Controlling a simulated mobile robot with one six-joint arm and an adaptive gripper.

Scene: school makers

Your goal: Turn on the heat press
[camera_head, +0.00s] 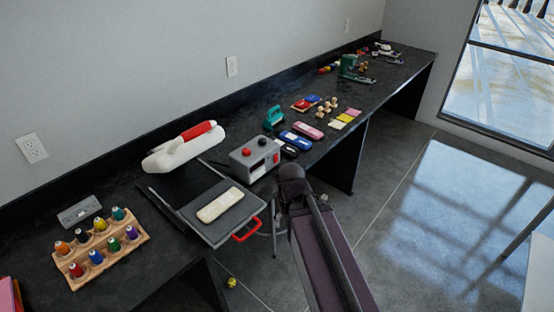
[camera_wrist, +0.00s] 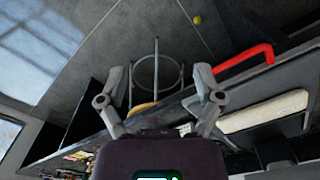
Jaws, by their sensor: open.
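The heat press stands on the black bench in the head view. Its flat grey plate (camera_head: 237,217) carries a cream pad (camera_head: 220,205) and has a red front handle (camera_head: 247,230). A grey control box (camera_head: 254,158) with a red knob, a black knob and a red part on its side stands at its right. In the wrist view, the red handle (camera_wrist: 243,62) and the cream pad (camera_wrist: 262,113) lie to the right of my gripper (camera_wrist: 160,88). My gripper is open and empty, apart from the press. In the head view, my arm hides the gripper's fingers.
A white piece with a red grip (camera_head: 184,147) is behind the plate. A wooden rack of colored spools (camera_head: 103,247) is at the left. Several small items lie right of the control box. A stool's ring (camera_wrist: 157,76) shows below the bench edge.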

